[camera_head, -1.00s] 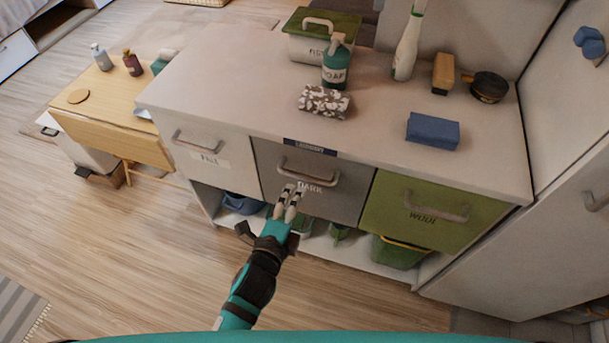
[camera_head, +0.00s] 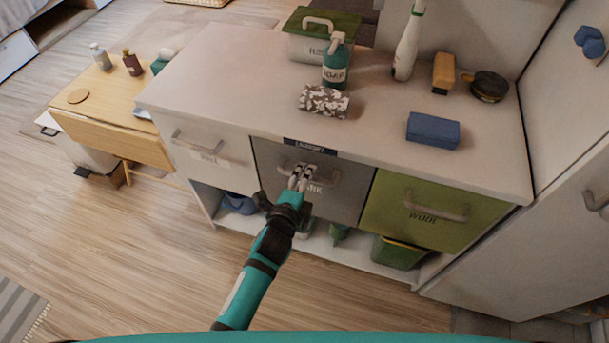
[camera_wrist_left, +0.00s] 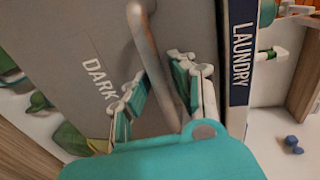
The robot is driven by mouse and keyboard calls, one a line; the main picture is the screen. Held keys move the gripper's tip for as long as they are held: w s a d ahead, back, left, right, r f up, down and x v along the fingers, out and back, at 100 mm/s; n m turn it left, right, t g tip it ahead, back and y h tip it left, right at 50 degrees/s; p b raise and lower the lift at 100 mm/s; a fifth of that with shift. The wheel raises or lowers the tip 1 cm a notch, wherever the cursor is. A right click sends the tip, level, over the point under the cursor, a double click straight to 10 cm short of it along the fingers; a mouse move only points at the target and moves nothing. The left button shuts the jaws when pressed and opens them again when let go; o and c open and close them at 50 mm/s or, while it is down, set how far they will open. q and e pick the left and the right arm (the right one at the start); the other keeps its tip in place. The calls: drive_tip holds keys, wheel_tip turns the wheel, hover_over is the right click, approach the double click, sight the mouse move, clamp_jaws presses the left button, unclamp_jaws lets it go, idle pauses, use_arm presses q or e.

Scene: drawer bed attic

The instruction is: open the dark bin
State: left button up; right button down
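The dark bin (camera_head: 347,203) is the grey middle front of the cabinet, lettered "DARK", and looks shut, flush with its neighbours. Its grey bar handle (camera_head: 331,180) runs across the front, partly hidden by my left gripper (camera_head: 302,172). In the left wrist view the bin front (camera_wrist_left: 75,30) and handle (camera_wrist_left: 150,50) show close up. There my left gripper (camera_wrist_left: 158,92) is open, with one finger on each side of the handle. I cannot tell whether the pads touch it. My right gripper is not in view.
A white bin (camera_head: 215,165) is on the left and a green "WOOL" bin (camera_head: 400,222) on the right. Soap, a patterned block and a blue block (camera_head: 433,130) stand on the countertop (camera_head: 250,85). A wooden table (camera_head: 110,130) stands at left. The floor in front is clear.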

use_arm(q)
clamp_jaws()
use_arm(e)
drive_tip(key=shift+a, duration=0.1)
use_arm(q)
drive_tip(key=shift+s, duration=0.1)
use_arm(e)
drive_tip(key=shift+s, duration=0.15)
